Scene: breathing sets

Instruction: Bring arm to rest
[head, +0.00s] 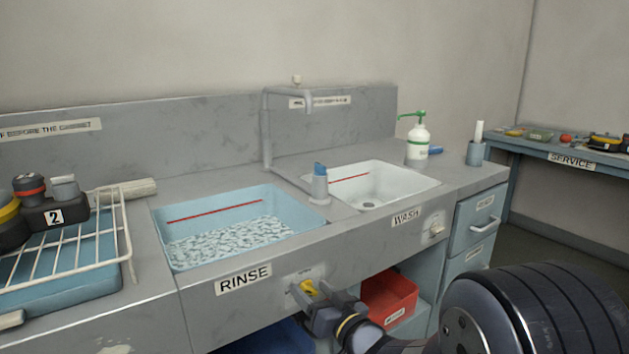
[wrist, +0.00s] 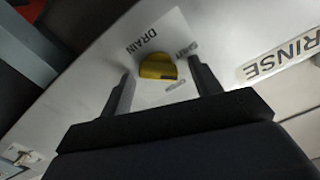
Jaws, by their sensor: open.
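My gripper (wrist: 160,88) is open in the wrist view, its two dark fingers on either side of a yellow drain knob (wrist: 158,66). The knob sits on a plate marked DRAIN on the front panel of the counter. I cannot tell whether a finger touches the knob. In the head view the knob (head: 309,288) shows just beyond my gripper (head: 312,296), below and right of the RINSE label. My arm comes in from the lower right of the head view.
The blue rinse basin (head: 182,258) holds rippled water; the white wash basin (head: 425,186) is to its right. A white rack (head: 130,245) stands at left, a soap bottle (head: 418,140) at back right. A red bin (head: 388,302) sits under the counter near my arm.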

